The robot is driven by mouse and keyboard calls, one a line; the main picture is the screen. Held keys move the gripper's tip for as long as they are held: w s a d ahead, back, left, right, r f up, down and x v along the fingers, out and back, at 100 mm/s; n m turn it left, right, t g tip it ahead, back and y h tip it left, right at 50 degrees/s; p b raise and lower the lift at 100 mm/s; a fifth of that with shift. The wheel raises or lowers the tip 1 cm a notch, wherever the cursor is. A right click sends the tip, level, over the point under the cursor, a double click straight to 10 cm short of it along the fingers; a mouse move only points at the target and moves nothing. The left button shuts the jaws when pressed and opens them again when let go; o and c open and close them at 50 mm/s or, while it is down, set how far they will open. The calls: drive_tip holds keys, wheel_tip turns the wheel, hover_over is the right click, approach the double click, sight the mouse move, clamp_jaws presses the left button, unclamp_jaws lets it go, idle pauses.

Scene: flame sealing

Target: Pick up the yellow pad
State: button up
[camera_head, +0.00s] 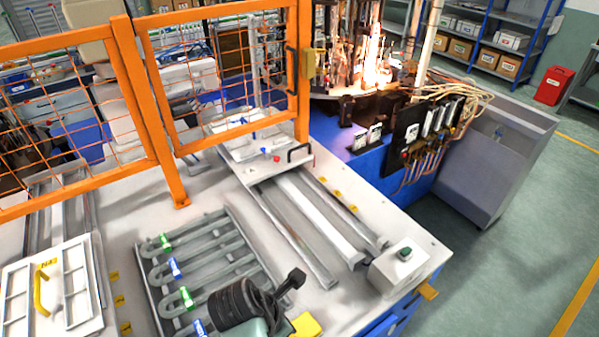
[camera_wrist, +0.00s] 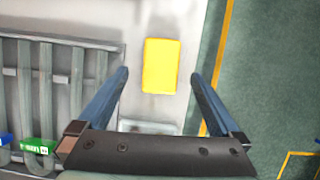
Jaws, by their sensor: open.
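The yellow pad (camera_wrist: 161,66) is a small flat rectangle on the pale table top, seen from above in the wrist view. In the head view the yellow pad (camera_head: 306,326) shows at the bottom edge, beside my dark arm parts. My gripper (camera_wrist: 160,76) is open, with one blue-grey finger on each side of the pad in the picture. A gap shows between the pad and both fingers, and nothing is held. The height of the fingers above the table is hard to tell.
A rack of grey tubes (camera_head: 215,255) with green and blue tags lies left of the pad. A white box with a green button (camera_head: 404,254) stands at the table's right corner. An orange mesh fence (camera_head: 181,199) rises behind. The table edge is close to the pad's right.

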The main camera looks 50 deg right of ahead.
sight(300, 330)
drive_tip(key=shift+p+x, duration=0.75)
drive_tip(key=shift+x, duration=2.3)
drive_tip(key=shift+s+a, duration=0.1)
drive_tip(key=shift+a, duration=0.1)
drive_tip(key=c, duration=1.3)
drive_tip(key=shift+c, duration=0.2)
drive_tip(key=shift+r, duration=0.15)
wheel_tip(300, 330, up, 10)
drive_tip(key=shift+f+b, duration=0.1)
drive_tip(key=shift+b, duration=0.55)
drive_tip(key=o, duration=0.8)
drive_tip(key=c, duration=0.6)
